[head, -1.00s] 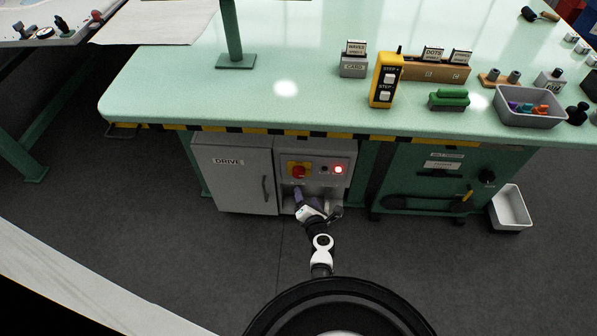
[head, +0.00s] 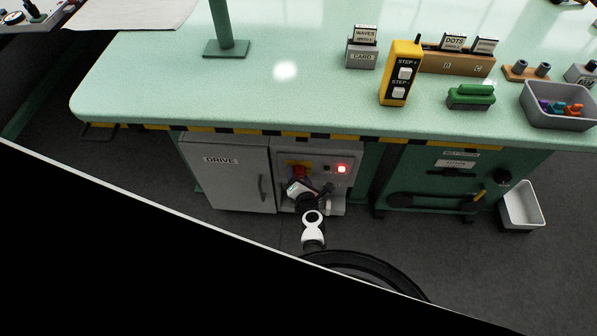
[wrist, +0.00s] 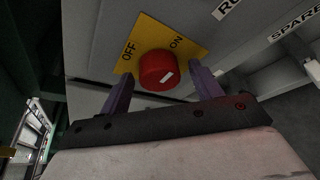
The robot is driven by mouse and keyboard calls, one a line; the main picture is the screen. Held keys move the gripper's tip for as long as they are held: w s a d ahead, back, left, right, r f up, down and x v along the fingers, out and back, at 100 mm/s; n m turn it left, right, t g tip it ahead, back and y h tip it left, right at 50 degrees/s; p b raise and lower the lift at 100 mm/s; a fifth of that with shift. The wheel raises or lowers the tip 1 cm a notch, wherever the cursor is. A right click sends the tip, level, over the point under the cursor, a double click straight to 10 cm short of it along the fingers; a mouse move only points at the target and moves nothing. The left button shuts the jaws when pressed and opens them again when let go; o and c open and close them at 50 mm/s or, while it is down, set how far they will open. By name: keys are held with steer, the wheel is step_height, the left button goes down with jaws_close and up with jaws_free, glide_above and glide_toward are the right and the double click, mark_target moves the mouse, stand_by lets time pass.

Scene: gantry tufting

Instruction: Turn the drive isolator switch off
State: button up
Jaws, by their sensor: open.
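The drive isolator switch is a red round knob (wrist: 158,70) on a yellow plate (wrist: 190,42) marked OFF and ON, seen close in the wrist view. The white mark on the knob sits on its front face, towards the lower right. My gripper (wrist: 163,82) is open, with one purple finger on each side of the knob; I cannot tell if either touches it. In the head view the red knob (head: 299,170) shows just above my gripper (head: 297,182), which partly covers it and the yellow plate. The grey DRIVE cabinet door (head: 228,175) is left of the switch panel.
A red lamp (head: 341,169) is lit right of the switch. The green table top (head: 180,90) with its striped edge overhangs the panel. A green cabinet (head: 435,180) stands to the right, with a white bin (head: 522,205) on the floor beside it.

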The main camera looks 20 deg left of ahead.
steer(key=shift+c, duration=0.4)
steer(key=c, duration=0.9)
steer(key=shift+r, duration=0.1)
